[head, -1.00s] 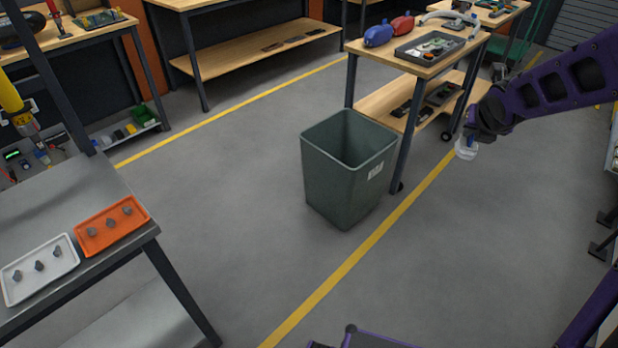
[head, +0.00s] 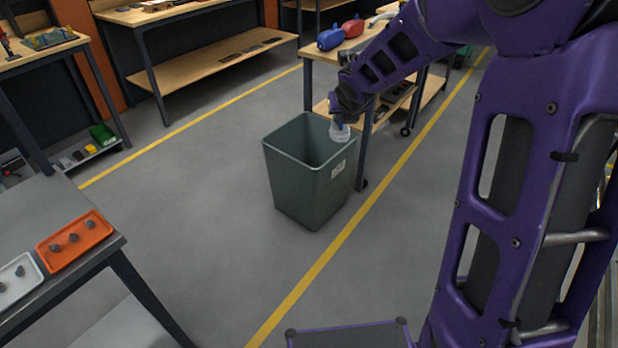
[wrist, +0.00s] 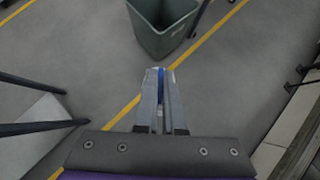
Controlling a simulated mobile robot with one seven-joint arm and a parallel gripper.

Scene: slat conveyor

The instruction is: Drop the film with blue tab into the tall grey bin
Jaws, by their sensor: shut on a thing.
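The tall grey bin (head: 300,185) stands on the floor in the middle of the head view, its open top facing up and a white label on its front. My gripper (head: 340,121) is close to the bin's right rim in that view. It is shut on the film with blue tab (head: 340,132), a clear, pale piece hanging below the fingers. In the wrist view, my gripper (wrist: 160,72) shows a strip of the blue tab between its fingers. The bin (wrist: 163,38) lies ahead of the fingertips there. The clear film is hard to make out in the wrist view.
A workbench (head: 312,73) with blue and red items stands right behind the bin. A grey table (head: 50,215) at left holds an orange tray (head: 75,243) and a white tray (head: 18,285). A yellow floor line (head: 310,275) passes the bin. Floor left of the bin is clear.

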